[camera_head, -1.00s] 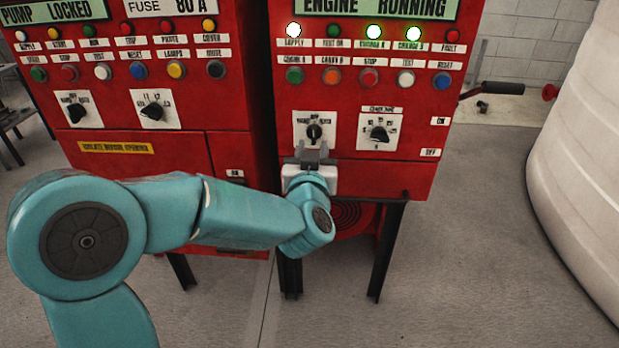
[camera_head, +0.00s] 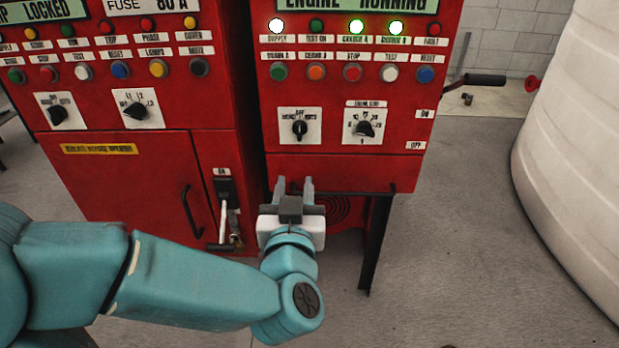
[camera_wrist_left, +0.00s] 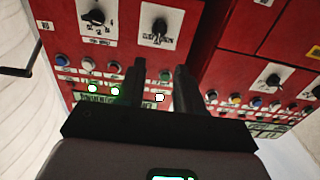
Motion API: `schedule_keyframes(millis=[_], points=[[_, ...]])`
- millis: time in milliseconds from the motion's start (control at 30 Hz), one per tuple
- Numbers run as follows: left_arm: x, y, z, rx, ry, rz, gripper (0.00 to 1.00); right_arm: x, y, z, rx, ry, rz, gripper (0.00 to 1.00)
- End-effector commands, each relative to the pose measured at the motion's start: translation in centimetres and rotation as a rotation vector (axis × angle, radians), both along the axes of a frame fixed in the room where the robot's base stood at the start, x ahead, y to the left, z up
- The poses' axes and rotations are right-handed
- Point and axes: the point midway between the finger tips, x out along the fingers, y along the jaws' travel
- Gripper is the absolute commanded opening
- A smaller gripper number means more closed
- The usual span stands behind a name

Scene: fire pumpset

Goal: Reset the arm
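My left arm (camera_head: 180,275) comes in from the lower left in the head view. My left gripper (camera_head: 295,186) is in front of the lower edge of the right red cabinet (camera_head: 345,172). Its two fingers point up at the panel with an empty gap between them. It is below the selector knob (camera_head: 300,128) and apart from it. In the left wrist view, which is upside down, the two dark fingers (camera_wrist_left: 158,78) stand apart with nothing between them. My right gripper is in neither view.
A second knob (camera_head: 365,129) is right of the first. Lit lamps (camera_head: 356,27) show above. The left cabinet (camera_head: 120,175) has a door handle (camera_head: 192,212) and a lever (camera_head: 223,220). A large white tank (camera_head: 575,150) stands at right. Grey floor (camera_head: 450,250) between is clear.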

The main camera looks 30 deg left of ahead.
Motion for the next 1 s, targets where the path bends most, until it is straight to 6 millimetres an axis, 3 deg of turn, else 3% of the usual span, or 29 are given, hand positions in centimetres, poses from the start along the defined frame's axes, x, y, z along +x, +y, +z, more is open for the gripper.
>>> schedule_keyframes(millis=[267,367,467,567,600,667,700,800,900,1000], points=[[0.1,0.8,0.1,0.004,0.021,0.022,0.36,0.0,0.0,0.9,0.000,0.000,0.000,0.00],[1.0,1.9,-2.4,0.034,0.136,0.058,0.36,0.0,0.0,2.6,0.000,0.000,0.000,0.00],[2.2,2.6,-7.1,0.084,0.314,0.055,0.36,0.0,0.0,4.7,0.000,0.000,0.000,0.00],[2.9,1.5,-14.3,0.063,0.522,-0.060,0.36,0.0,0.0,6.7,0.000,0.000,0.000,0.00],[2.6,0.7,-17.6,0.022,0.607,-0.122,0.36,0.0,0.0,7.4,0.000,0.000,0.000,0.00],[1.4,-1.1,-22.3,-0.066,0.727,-0.217,0.36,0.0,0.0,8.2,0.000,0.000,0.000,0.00],[0.1,-2.5,-25.2,-0.136,0.805,-0.278,0.36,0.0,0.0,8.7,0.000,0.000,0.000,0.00],[-4.1,-6.5,-31.2,-0.335,0.991,-0.415,0.36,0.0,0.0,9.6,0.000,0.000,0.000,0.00],[-8.8,-10.5,-34.8,-0.526,1.160,-0.529,0.36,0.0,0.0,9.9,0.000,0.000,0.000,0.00],[-12.1,-13.6,-35.9,-0.674,1.291,-0.607,0.36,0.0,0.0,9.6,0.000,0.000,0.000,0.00]])
